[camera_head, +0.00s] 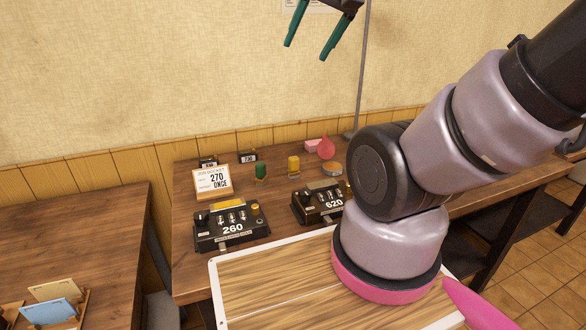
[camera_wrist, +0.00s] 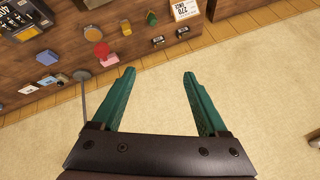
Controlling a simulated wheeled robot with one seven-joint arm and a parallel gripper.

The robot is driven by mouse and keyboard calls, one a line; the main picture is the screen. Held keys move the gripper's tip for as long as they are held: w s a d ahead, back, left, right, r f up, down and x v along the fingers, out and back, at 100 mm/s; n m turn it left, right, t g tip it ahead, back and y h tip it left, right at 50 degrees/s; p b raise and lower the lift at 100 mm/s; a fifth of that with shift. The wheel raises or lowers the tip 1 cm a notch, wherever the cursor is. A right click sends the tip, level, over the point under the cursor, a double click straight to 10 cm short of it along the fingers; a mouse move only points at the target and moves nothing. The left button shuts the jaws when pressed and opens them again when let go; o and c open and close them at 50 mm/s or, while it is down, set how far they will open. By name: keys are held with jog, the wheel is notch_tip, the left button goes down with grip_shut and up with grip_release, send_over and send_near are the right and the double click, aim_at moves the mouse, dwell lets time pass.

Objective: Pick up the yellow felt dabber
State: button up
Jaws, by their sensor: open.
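The yellow felt dabber (camera_head: 293,165) stands upright on the wooden table, right of a green dabber (camera_head: 261,171). The yellow dabber also shows small in the wrist view (camera_wrist: 126,28), near the table's wall-side edge. My gripper (camera_head: 311,50) is open and empty, raised high in front of the wall, above and apart from the dabber. In the wrist view its two green fingers (camera_wrist: 158,72) are spread wide with only wall between them.
Two black counter devices reading 260 (camera_head: 232,228) and 620 (camera_head: 318,206) stand in front of the dabbers. A docket sign (camera_head: 213,181) stands left. A red drop-shaped item (camera_head: 326,148) and pink block (camera_head: 312,146) lie right. A thin grey pole (camera_head: 363,70) rises behind.

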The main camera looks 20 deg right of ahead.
jog(key=shift+c, duration=0.7)
jog(key=m+g+h, duration=0.2)
jog(key=m+g, duration=0.5)
jog(key=m, duration=0.7)
send_over(294, 165)
jog(key=w+d, duration=0.1)
jog(key=w, duration=0.1)
jog(key=f, duration=2.8)
jog(key=shift+s+f, duration=0.25)
jog(key=shift+f, duration=0.05)
jog(key=shift+d+f, duration=0.15)
jog(key=shift+f, duration=0.25)
notch_tip(294, 165, down, 5)
jog(key=shift+f, duration=0.2)
jog(key=shift+a+f, duration=0.25)
jog(key=shift+f, duration=1.1)
jog(key=shift+a+f, duration=0.2)
jog(key=shift+f, duration=1.15)
grip_shut()
